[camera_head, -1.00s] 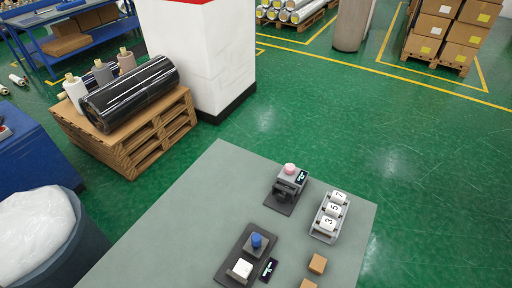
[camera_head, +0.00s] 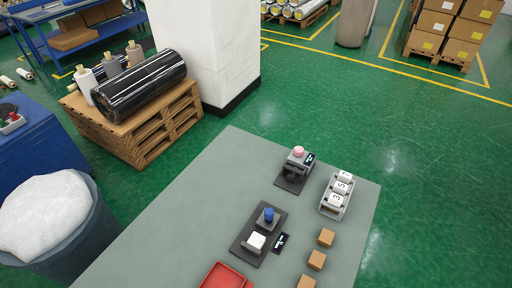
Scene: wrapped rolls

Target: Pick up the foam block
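A small white block (camera_head: 256,242) sits on a dark plate (camera_head: 243,239) beside a blue knob (camera_head: 268,214), on the grey-green table. It may be the foam block, but I cannot tell its material. Three small tan cubes (camera_head: 316,260) stand in a row to its right, the nearest cut by the bottom edge. Neither of my grippers is in view.
The table (camera_head: 190,215) also holds a pink-topped device (camera_head: 294,166), a grey rack of numbered white rolls (camera_head: 337,194) and a red tray (camera_head: 226,277) at the bottom edge. Its left part is bare. A bin with white plastic (camera_head: 45,215) stands left.

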